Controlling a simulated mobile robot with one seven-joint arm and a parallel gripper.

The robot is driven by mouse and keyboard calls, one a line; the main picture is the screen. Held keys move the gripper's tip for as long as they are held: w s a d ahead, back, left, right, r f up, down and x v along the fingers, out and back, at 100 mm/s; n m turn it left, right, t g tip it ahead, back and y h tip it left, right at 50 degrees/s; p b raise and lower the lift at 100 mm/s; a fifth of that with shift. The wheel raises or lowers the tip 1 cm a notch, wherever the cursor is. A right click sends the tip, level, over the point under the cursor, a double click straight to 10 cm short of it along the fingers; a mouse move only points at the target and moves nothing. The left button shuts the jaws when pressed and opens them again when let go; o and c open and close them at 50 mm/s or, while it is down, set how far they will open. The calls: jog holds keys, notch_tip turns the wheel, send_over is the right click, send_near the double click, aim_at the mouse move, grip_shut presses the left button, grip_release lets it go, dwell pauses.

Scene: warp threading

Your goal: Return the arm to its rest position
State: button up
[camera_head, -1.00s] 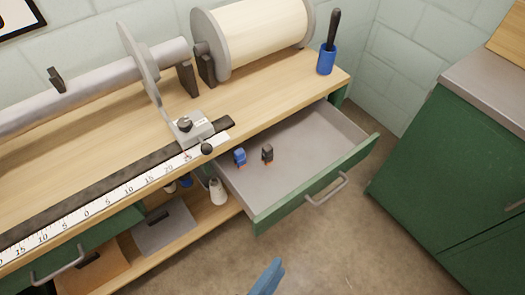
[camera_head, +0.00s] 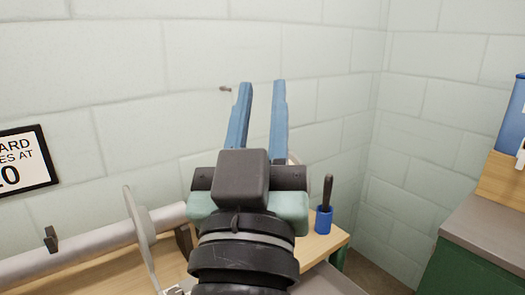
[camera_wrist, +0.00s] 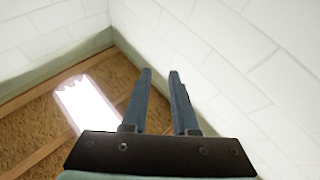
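My gripper (camera_head: 259,95) is raised in front of the block wall in the head view, its two blue fingers pointing up. The fingers are parted with nothing between them. In the wrist view the fingers (camera_wrist: 159,75) are also apart and empty, with pale wall and a brown panelled surface with a bright light beyond them. My gripper and wrist hide part of the bench behind them.
The wooden bench (camera_head: 325,243) lies below, with a metal roller (camera_head: 85,245) and disc at left. A blue cup (camera_head: 323,221) with a dark-handled tool stands at its right end. A grey-topped green cabinet (camera_head: 490,235) is at right. A framed sign (camera_head: 25,160) hangs on the wall.

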jog(key=s+r+t+y, duration=0.2)
jog(key=s+r+t, duration=0.1)
jog(key=s+r, duration=0.55)
notch_tip(320, 180, up, 16)
jog(key=w+p, duration=0.2)
jog(key=p, duration=1.3)
jog(key=shift+p, duration=0.3)
